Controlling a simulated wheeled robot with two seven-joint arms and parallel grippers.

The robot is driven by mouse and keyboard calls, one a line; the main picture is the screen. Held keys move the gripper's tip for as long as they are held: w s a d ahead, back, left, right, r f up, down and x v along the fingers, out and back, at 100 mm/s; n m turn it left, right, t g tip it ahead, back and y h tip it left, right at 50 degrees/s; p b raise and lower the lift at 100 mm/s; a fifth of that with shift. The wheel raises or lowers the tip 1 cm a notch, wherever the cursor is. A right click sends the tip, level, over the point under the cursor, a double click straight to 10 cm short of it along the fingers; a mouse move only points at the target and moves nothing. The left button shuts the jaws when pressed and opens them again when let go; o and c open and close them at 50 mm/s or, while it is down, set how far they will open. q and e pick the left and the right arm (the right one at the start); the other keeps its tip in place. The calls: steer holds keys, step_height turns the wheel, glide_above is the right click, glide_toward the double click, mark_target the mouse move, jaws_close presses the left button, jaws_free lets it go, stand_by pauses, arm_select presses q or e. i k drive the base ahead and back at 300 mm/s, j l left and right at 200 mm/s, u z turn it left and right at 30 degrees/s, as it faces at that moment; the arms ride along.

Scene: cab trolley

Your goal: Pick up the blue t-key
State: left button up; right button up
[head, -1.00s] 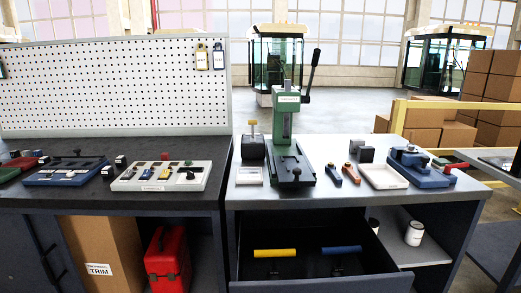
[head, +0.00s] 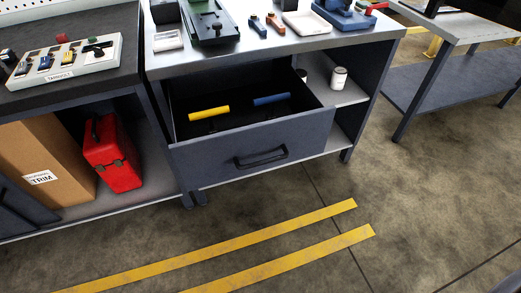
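The blue t-key (head: 271,99) lies in the open drawer (head: 253,143) of the right bench, its blue bar handle showing toward the drawer's right side. Its dark shaft is hard to make out against the black drawer floor. A yellow t-key (head: 209,113) lies to its left in the same drawer, apart from it. Neither of my grippers shows in the head view.
The drawer stands pulled out, with a dark handle (head: 261,158) on its front. A white jar (head: 338,77) stands on the shelf to the right. A red case (head: 111,153) and a cardboard box (head: 46,160) are under the left bench. The floor in front is clear.

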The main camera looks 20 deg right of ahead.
mark_target(271, 115)
steer(key=i+j+z, duration=0.1)
steer(key=j+z, duration=1.35)
steer(key=i+l, duration=0.1)
steer(key=i, duration=0.85)
